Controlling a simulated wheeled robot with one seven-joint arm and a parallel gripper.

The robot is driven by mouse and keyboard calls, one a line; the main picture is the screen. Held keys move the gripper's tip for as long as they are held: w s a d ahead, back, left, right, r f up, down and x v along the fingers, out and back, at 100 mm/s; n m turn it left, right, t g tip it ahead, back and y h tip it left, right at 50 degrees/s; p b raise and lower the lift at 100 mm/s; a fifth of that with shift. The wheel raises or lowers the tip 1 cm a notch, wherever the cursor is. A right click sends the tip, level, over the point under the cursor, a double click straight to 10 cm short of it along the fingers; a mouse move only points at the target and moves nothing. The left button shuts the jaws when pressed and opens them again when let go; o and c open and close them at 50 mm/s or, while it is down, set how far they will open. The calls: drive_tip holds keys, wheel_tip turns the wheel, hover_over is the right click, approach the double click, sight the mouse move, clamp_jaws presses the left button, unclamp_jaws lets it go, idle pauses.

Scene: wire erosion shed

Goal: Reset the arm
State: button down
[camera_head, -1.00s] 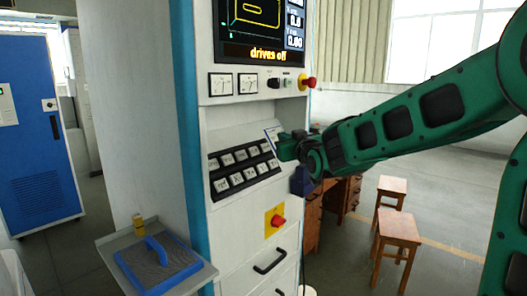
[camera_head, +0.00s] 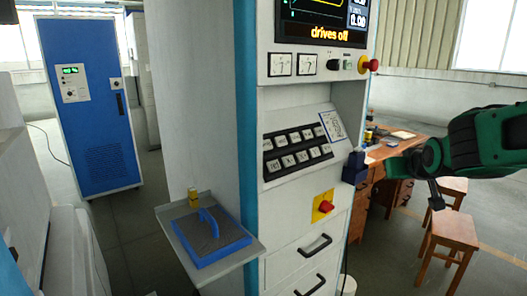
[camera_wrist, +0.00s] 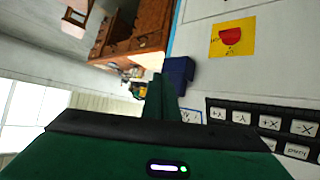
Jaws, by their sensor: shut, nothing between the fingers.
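My green arm reaches in from the right in the head view. My gripper (camera_head: 375,165) is at its end, with dark blue and green fingers, in front of the right edge of the machine cabinet. In the wrist view the gripper (camera_wrist: 168,92) shows its fingers shut with nothing held. The cabinet's keypad (camera_head: 297,150) with two rows of white keys is left of the gripper and apart from it. In the wrist view the keypad (camera_wrist: 268,124) is at the lower right, and a red knob on a yellow plate (camera_wrist: 231,38) is above it.
The cabinet screen (camera_head: 320,22) reads "drives off", above a red button (camera_head: 370,65). A shelf (camera_head: 178,238) holds a blue-framed block (camera_head: 210,240). A wooden desk (camera_head: 408,150) and stools (camera_head: 452,232) stand behind at right. A blue cabinet (camera_head: 92,110) stands at far left.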

drive_tip(key=s+d+f+m+g, duration=0.1)
drive_tip(key=s+d+f+g, duration=0.15)
drive_tip(key=s, duration=0.45)
drive_tip(key=s+d+f+m+g, duration=0.1)
drive_tip(key=s+f+g, duration=0.1)
drive_tip(key=s+f, duration=0.3)
drive_tip(key=s+d+f+m+g, duration=0.1)
drive_tip(key=s+d+f+g, duration=0.1)
drive_tip(key=s, duration=0.6)
drive_tip(key=s+a+f+m+g+y, duration=0.1)
drive_tip(key=s+g, duration=0.1)
drive_tip(key=s, duration=0.6)
drive_tip(key=s+a+f+m+g+y, duration=0.1)
drive_tip(key=s+g, duration=0.1)
drive_tip(key=s, duration=0.6)
drive_tip(key=shift+a+f+g, duration=0.2)
drive_tip(key=shift+f+g, duration=0.1)
drive_tip(key=shift+g, duration=0.05)
